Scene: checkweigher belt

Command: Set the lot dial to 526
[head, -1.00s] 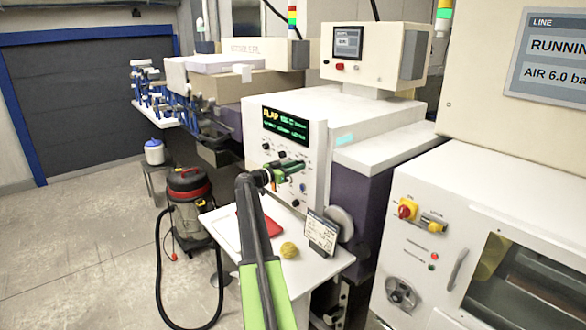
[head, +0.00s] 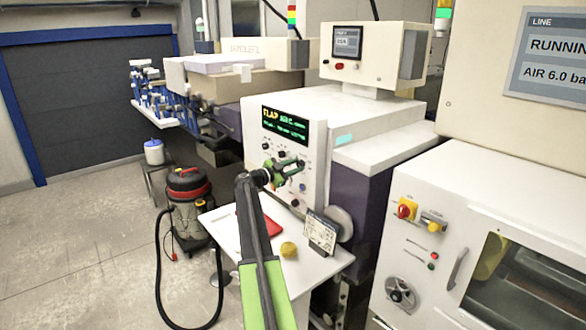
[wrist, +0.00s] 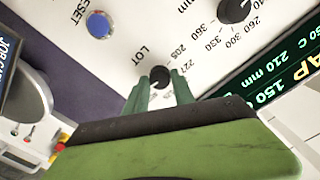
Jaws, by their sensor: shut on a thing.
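The lot dial (wrist: 159,75) is a small black round knob on a white panel, under the printed word LOT in the wrist view. Numbers such as 205 and 227 are printed beside it; its pointer and setting cannot be made out. My gripper (wrist: 160,84) has its two green fingers on either side of the knob, shut on it. In the head view my gripper (head: 284,172) is at the front of the white control panel (head: 310,182) and hides the dial.
A blue RESET button (wrist: 98,24) and a larger black knob (wrist: 234,8) flank the dial. A lit display (head: 286,126) is above. Below, a white shelf (head: 309,265) holds a red item (head: 273,227), a yellow ball (head: 289,249) and a card on a stand (head: 321,232).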

